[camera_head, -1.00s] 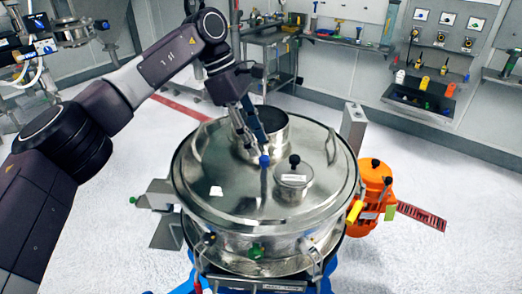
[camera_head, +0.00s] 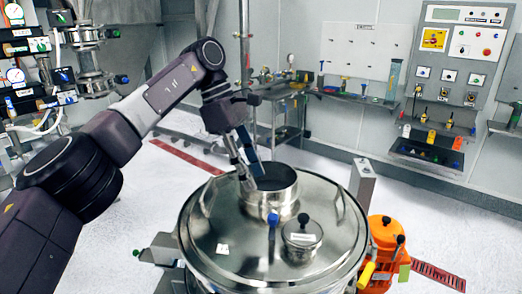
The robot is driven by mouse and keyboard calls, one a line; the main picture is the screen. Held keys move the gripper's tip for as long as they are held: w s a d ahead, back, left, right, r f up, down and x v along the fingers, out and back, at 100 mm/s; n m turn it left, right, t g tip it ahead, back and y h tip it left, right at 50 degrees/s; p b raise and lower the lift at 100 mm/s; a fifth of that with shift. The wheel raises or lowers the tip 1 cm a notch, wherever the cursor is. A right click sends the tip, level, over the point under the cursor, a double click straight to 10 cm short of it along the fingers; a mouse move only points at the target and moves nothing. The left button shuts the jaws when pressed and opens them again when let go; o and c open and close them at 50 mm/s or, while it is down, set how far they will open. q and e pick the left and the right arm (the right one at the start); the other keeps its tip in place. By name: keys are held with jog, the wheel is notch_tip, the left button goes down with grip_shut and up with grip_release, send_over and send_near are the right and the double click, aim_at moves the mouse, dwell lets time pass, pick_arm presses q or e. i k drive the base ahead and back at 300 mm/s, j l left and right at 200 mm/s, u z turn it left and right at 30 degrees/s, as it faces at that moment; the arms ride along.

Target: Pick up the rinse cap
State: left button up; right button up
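A small round steel cap (camera_head: 302,240) with a black knob and a pale label sits on the right front part of the sifter's steel lid (camera_head: 225,215). It looks like the rinse cap, though its label is too small to read. My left gripper (camera_head: 255,180) points down at the left rim of the open steel collar (camera_head: 268,206), left of and behind the cap. Its two fingers look apart with nothing between them, and they are clear of the cap. My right gripper is not in view.
A blue-knobbed post (camera_head: 273,222) stands close to the cap's left. A lid handle (camera_head: 341,208) lies to its right. An orange motor (camera_head: 385,238) is beside the sifter. A wall shelf (camera_head: 362,98) and a cart (camera_head: 279,130) stand behind. The floor around is mostly clear.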

aim_at(302, 231)
jog(key=k, duration=0.95)
